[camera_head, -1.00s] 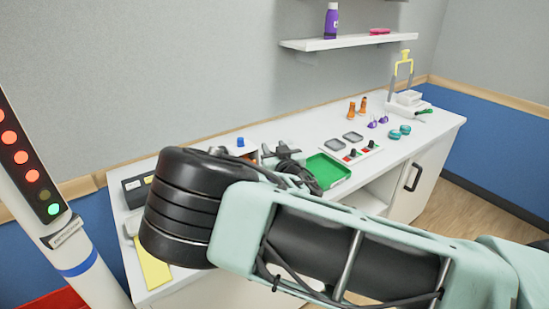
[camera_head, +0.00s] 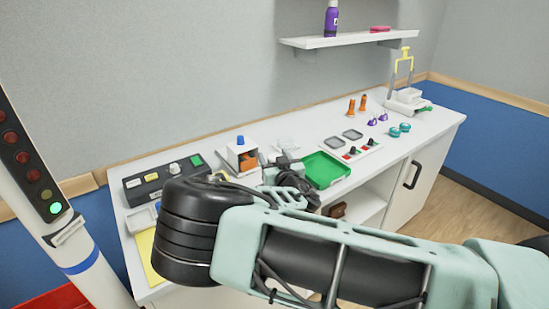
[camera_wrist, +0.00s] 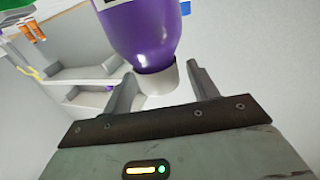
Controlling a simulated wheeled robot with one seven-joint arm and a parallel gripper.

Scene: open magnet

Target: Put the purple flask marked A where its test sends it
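In the wrist view a large purple flask (camera_wrist: 150,25) with a white neck or cap sits between my two fingers. Only an edge of a pale label shows, so no letter can be read. In the head view my gripper (camera_head: 282,168) is partly hidden behind my own arm, above the counter near the green tray; the flask in it is not visible there. Two small purple items (camera_head: 378,120) stand on the counter. Another purple bottle (camera_head: 332,20) with a white label stands on the wall shelf.
The counter (camera_head: 320,122) holds a green tray (camera_head: 322,168), a panel with grey pads (camera_head: 343,140), a button console (camera_head: 160,178), a blue-topped box (camera_head: 240,152), orange flasks (camera_head: 356,104) and teal items (camera_head: 400,130). A light tower (camera_head: 35,170) at left shows green lit.

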